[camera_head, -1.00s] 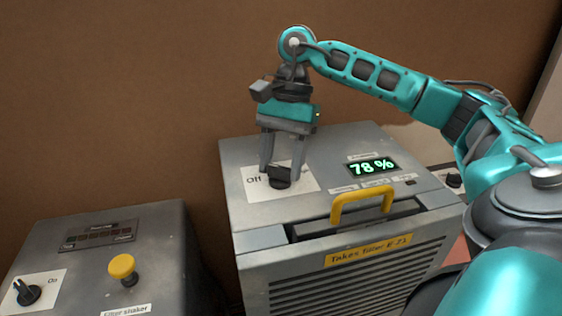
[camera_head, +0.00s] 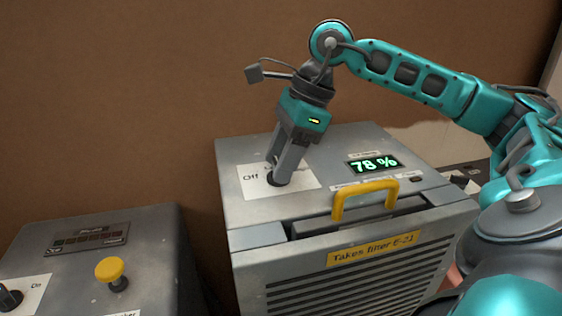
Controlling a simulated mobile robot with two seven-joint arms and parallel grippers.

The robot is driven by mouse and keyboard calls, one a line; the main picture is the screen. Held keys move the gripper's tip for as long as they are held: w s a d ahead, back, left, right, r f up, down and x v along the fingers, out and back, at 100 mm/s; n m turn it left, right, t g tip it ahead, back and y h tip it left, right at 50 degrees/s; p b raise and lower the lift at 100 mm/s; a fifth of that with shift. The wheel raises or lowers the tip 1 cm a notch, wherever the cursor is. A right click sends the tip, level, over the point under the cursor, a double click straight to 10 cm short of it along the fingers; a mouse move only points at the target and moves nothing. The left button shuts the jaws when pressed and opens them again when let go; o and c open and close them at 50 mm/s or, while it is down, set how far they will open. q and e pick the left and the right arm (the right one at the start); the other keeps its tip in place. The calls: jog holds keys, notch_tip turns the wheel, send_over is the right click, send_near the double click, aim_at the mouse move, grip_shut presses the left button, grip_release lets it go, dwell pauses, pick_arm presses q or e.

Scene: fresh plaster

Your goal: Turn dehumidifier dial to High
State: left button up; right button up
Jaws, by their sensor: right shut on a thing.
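The dehumidifier (camera_head: 352,230) is a grey metal box with a yellow handle (camera_head: 365,195) and a green display (camera_head: 374,164) reading 78 %. Its black dial (camera_head: 279,179) sits on a white label plate (camera_head: 252,184) on the top. "Off" reads at the plate's left; the other dial markings are hidden behind the gripper. My right gripper (camera_head: 280,172) points down and is shut on the dial. Its fingers hide most of the knob, so I cannot read the pointer's setting. My left gripper is not in view.
A gap separates the two machines. A brown wall (camera_head: 120,90) stands behind both.

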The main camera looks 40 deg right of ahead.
jog(key=m, duration=0.2)
jog(key=shift+m+t+h+b, duration=0.3)
jog(key=shift+m+t+h, duration=0.1)
jog(key=m, duration=0.2)
jog(key=shift+s+a+m+t+h, duration=0.1)
jog(key=shift+m+t+h, duration=0.3)
jog(key=m+h, duration=0.1)
jog(key=m, duration=0.1)
jog(key=m+h+p, duration=0.1)
jog(key=m, duration=0.2)
jog(key=shift+a+r+t, duration=0.1)
jog(key=shift+t, duration=0.2)
jog(key=shift+m, duration=0.7)
jog(key=o, duration=1)
jog(key=shift+o, duration=0.2)
